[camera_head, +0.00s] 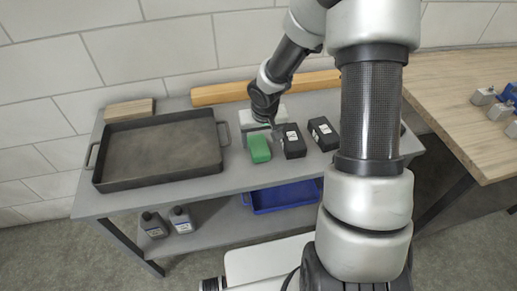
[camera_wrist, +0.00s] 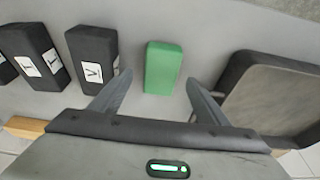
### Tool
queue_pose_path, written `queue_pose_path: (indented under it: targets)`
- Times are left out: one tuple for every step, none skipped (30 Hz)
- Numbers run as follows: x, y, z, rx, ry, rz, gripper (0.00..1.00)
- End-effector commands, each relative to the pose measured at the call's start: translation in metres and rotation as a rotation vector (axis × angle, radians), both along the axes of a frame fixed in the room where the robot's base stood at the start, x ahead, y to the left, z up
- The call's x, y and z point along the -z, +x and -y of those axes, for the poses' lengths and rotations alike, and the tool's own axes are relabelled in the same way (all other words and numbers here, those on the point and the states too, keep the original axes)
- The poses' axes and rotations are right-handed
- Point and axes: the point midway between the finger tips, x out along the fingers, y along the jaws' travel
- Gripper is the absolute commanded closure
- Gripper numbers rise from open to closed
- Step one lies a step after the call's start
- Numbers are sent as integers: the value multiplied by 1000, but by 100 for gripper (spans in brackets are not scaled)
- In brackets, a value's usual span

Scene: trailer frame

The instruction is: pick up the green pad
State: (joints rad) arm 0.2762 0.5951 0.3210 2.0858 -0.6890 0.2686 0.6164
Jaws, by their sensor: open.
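The green pad (camera_head: 259,148) is a small bright green block lying flat on the grey shelf top, between the dark tray and the black boxes. In the wrist view the green pad (camera_wrist: 163,68) shows just beyond my fingertips, centred between them. My gripper (camera_wrist: 158,82) is open and empty, with one finger on each side of the pad's near end. In the head view my gripper (camera_head: 272,126) is above and just behind the pad, partly hidden by my own wrist. Whether the fingers are level with the pad is hard to tell.
A black labelled box (camera_head: 293,141) stands close right of the pad, with another black box (camera_head: 323,133) beyond it. A dark tray (camera_head: 207,173) lies to the left. A wooden beam (camera_head: 222,93) lies behind. A blue tray (camera_head: 285,196) and two bottles sit on the lower shelf.

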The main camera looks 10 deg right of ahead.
Motion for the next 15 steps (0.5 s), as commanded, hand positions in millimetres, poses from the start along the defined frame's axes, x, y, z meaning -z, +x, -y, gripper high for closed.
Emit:
queue_pose_path:
  targets:
    - [12, 3, -2, -2, 0, -3, 31]
    - [16, 4, -2, -3, 0, -3, 31]
    - [22, 6, -2, -2, 0, -3, 31]
    - [25, 7, -2, -1, 1, -2, 31]
    - [29, 8, -2, -2, 0, -2, 31]
    - [32, 9, -2, -2, 0, -2, 31]
    - [33, 10, -2, -1, 1, -1, 31]
    - [35, 11, -2, -1, 1, -1, 31]
    - [35, 11, -2, -1, 1, 0, 31]
    - [36, 11, -2, -1, 1, 0, 31]
    - [35, 11, -2, -1, 1, 0, 31]
    - [35, 11, -2, -1, 0, 0, 31]
    - [35, 11, -2, -1, 0, 0, 31]
    - [35, 11, -1, -1, 0, 0, 31]
    - [35, 11, -1, -1, 0, 0, 31]
